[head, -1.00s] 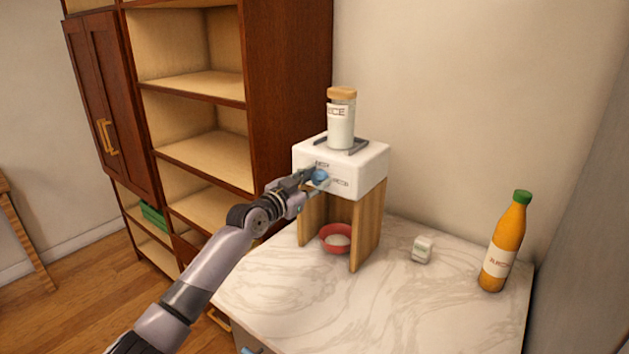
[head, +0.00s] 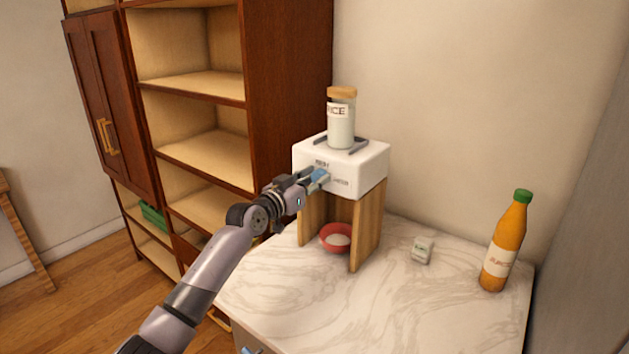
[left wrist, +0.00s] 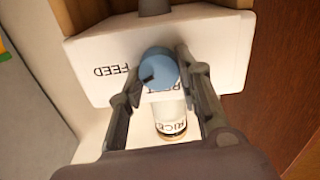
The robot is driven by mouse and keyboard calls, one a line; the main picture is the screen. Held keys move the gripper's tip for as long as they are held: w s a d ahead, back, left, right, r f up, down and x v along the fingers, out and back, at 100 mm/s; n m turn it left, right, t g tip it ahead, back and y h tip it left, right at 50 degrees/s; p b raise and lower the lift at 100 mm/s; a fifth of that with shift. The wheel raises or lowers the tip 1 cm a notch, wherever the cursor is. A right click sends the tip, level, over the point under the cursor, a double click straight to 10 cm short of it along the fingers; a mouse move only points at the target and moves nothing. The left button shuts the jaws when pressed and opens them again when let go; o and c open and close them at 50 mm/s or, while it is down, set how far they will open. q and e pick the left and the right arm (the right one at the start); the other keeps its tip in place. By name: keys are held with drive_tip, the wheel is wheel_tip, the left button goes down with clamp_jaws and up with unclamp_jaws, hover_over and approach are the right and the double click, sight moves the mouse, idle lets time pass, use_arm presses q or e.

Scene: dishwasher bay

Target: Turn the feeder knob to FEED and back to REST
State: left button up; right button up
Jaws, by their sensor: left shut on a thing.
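The white feeder (head: 370,170) stands on wooden legs on the marble counter, with a jar labelled RICE (head: 341,125) upright on top. My left gripper (head: 313,179) is shut on the blue feeder knob (head: 320,174) on its front face. In the left wrist view, the two fingers of my left gripper (left wrist: 158,72) flank the round blue knob (left wrist: 160,64). The FEED label (left wrist: 116,75) is to its left and REST is just below, partly covered. A dark mark on the knob points left and slightly down, between the two labels. My right gripper is out of view.
A red bowl (head: 325,247) with white contents sits under the feeder between its legs. A small white box (head: 422,250) and an orange juice bottle (head: 497,255) stand to the right on the counter (head: 390,310). A brown shelf unit (head: 285,90) rises behind, left.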

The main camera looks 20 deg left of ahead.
use_arm(q)
drive_tip(key=n, duration=0.3)
drive_tip(key=shift+n, duration=0.4)
drive_tip(key=n+p, duration=0.1)
drive_tip(key=n, duration=0.1)
drive_tip(key=shift+n, duration=0.4)
drive_tip(key=n+p, duration=0.1)
drive_tip(key=n, duration=0.2)
drive_tip(key=shift+a, duration=0.1)
drive_tip(key=shift+a+f+n+p, duration=0.15)
drive_tip(key=shift+n+p, duration=0.5)
drive_tip(key=shift+n, duration=1.45)
drive_tip(key=o, duration=1.1)
drive_tip(key=shift+w, duration=0.1)
drive_tip(key=shift+o, duration=0.2)
drive_tip(key=v, duration=1.2)
